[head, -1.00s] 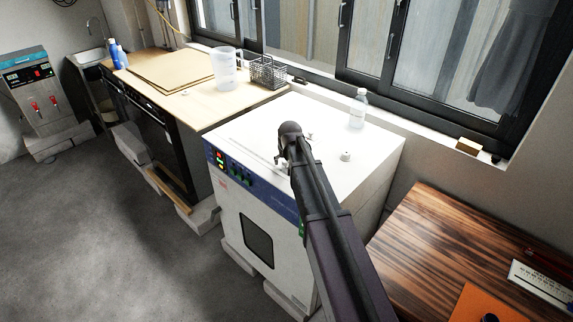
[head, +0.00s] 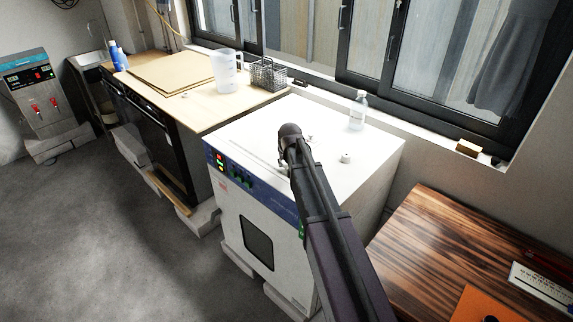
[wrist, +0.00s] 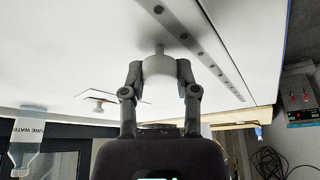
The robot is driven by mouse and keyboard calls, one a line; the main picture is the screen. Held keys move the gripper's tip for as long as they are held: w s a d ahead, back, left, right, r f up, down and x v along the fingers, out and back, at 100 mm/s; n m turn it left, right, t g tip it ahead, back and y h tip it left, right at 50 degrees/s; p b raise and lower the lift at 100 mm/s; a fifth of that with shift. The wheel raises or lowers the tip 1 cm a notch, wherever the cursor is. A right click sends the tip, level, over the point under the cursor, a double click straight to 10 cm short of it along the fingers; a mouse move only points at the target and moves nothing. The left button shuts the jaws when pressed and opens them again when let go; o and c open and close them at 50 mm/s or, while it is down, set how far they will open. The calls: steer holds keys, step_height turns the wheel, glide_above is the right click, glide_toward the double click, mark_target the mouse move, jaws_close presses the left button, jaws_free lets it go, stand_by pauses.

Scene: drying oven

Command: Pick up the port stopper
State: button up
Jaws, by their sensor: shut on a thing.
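The port stopper (wrist: 159,69) is a white, rounded plug with a narrow stem. In the wrist view it sits between the two fingers of my gripper (wrist: 160,76), which are shut on its sides. Its stem points at the white top of the drying oven (wrist: 75,50); I cannot tell whether it touches. In the head view my gripper (head: 284,168) is low over the front part of the oven top (head: 245,135), and my arm hides most of the stopper.
A small white knob (head: 346,157) and a clear bottle (head: 358,110) stand on the oven top. The bottle also shows in the wrist view (wrist: 27,150). A bench with a wire basket (head: 268,73) and a jug (head: 225,70) is at left. A wooden table (head: 425,235) is at right.

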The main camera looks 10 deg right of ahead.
steer(key=shift+r, duration=0.15)
step_height(320, 180, up, 2)
steer(key=p, duration=0.3)
steer(key=shift+r, duration=0.25)
steer(key=s, duration=0.5)
steer(key=s+r+p, duration=0.1)
steer(key=s, duration=0.4)
steer(key=s+d+r+p, duration=0.1)
steer(key=s, duration=0.4)
steer(key=shift+s+d+r, duration=0.1)
steer(key=shift+s, duration=0.3)
steer(key=shift+d, duration=0.15)
